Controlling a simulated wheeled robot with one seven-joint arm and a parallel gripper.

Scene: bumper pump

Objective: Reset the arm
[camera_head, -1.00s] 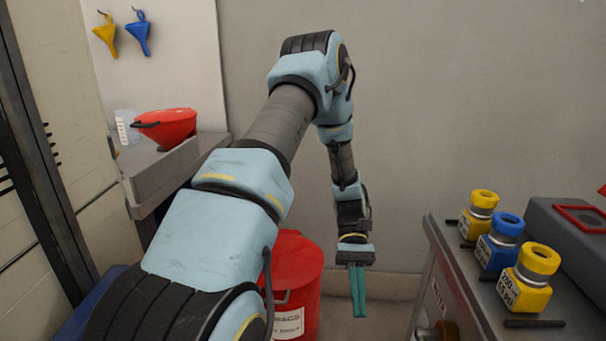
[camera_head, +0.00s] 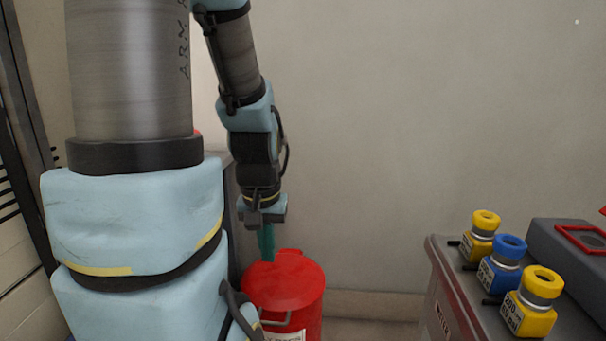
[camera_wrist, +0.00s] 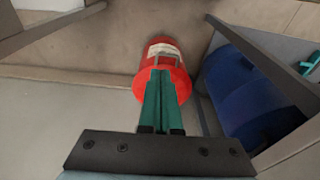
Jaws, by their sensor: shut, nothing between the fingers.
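My gripper (camera_head: 266,243) points down in the head view, with its teal fingers in front of or above the red lidded bin (camera_head: 285,282). In the wrist view my gripper (camera_wrist: 160,95) shows its two teal fingers together, shut and empty. The red bin (camera_wrist: 160,67) lies beyond the fingertips there, with a pale label on its side. My arm fills the left of the head view and hides much of the bench behind it.
On the right, a cart (camera_head: 450,300) carries a yellow bottle (camera_head: 482,232), a blue-capped bottle (camera_head: 500,262), another yellow bottle (camera_head: 534,300) and a grey box (camera_head: 568,250). A blue rounded thing (camera_wrist: 245,90) is right of the bin. Open wall and floor lie between bin and cart.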

